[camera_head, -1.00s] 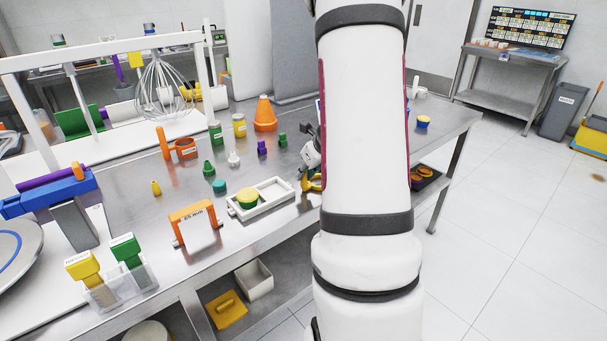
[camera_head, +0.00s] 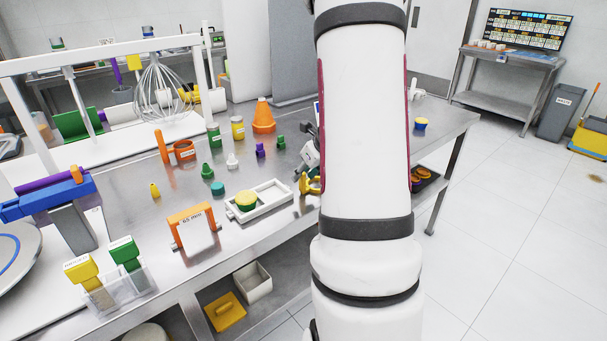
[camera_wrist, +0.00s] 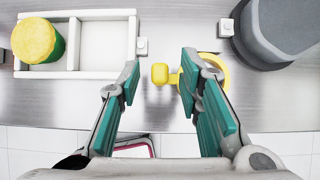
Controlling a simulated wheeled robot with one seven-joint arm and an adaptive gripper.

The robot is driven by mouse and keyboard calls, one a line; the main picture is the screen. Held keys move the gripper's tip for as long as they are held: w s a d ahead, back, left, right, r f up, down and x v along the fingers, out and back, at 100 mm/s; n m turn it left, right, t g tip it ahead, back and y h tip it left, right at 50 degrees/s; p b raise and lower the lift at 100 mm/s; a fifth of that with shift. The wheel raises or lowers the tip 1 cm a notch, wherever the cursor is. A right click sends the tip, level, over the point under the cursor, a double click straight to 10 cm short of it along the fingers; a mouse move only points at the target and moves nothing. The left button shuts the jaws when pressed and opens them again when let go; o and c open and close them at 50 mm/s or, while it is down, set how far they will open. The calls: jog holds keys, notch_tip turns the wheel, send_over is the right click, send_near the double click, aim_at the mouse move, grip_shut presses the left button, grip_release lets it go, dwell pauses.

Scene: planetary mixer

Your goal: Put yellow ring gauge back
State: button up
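The yellow ring gauge (camera_wrist: 219,66) lies on the steel table in the wrist view, its ring behind and right of my right finger. Its knobbed handle (camera_wrist: 160,74) points left, between my fingertips. In the head view the gauge (camera_head: 309,186) shows beside my arm, partly hidden. My gripper (camera_wrist: 158,72) is open around the handle, with a gap on both sides. A white two-compartment tray (camera_wrist: 137,43) is to the left. Its left compartment holds a green cylinder with a yellow top (camera_wrist: 36,42); its right compartment is empty.
A dark grey rounded object (camera_wrist: 280,35) stands right of the ring. The table's front edge runs close below my fingers. An orange 65 mm gauge (camera_head: 191,222) stands left of the tray. Small green, white and purple pieces stand behind the tray.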

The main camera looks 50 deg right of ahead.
jog(key=p+v, duration=0.2)
jog(key=v, duration=0.8)
jog(key=a+r+n+y, duration=0.2)
jog(key=a+r+n, duration=0.2)
jog(key=a+n, duration=0.65)
jog(key=a+r+n+y, duration=0.2)
jog(key=a+r+n, duration=0.4)
jog(key=a, duration=0.8)
jog(key=s+a+n+g+h, duration=0.2)
jog(key=s+a+n, duration=1)
jog(key=n, duration=1)
jog(key=shift+s+a+f+g, duration=0.3)
jog(key=shift+s+g, duration=0.4)
jog(key=shift+s, duration=0.75)
